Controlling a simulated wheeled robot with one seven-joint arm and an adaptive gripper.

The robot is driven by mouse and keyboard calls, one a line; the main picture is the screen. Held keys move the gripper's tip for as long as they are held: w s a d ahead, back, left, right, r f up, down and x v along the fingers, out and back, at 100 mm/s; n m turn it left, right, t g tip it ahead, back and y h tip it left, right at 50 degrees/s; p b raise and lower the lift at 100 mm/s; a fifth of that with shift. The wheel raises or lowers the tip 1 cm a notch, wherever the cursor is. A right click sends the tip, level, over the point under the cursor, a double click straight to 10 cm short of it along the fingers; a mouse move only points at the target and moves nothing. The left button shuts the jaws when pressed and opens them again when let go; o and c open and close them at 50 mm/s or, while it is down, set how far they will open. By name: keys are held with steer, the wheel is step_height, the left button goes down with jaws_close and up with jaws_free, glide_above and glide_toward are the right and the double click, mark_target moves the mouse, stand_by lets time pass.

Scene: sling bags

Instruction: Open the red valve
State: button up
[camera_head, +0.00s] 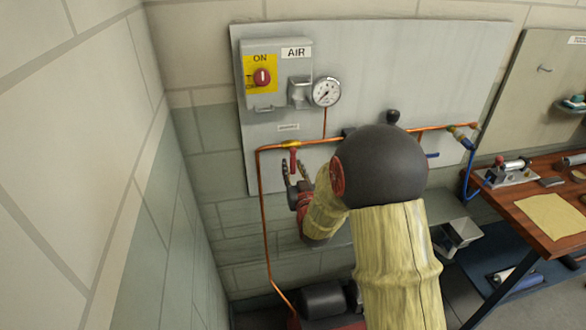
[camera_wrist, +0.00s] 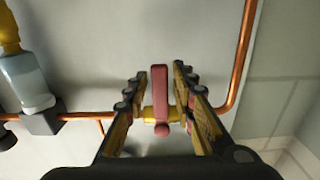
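The red valve (camera_head: 293,158) is a lever on a brass fitting in the copper pipe on the wall panel. In the head view the lever hangs down, across the level pipe. In the wrist view the red lever (camera_wrist: 160,88) stands between my two fingers, square to the pipe, with a small gap on each side. My gripper (camera_head: 295,170) is open around the lever; it also shows in the wrist view (camera_wrist: 160,71). The brass fitting (camera_wrist: 155,115) is partly hidden behind the lever.
A grey AIR box (camera_head: 277,72) with a red knob and a pressure gauge (camera_head: 326,92) are above the valve. The copper pipe (camera_head: 262,205) runs down at left. A wooden workbench (camera_head: 560,235) with tools stands at right. A side wall is close at left.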

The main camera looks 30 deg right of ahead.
jaws_close()
stand_by(0.6)
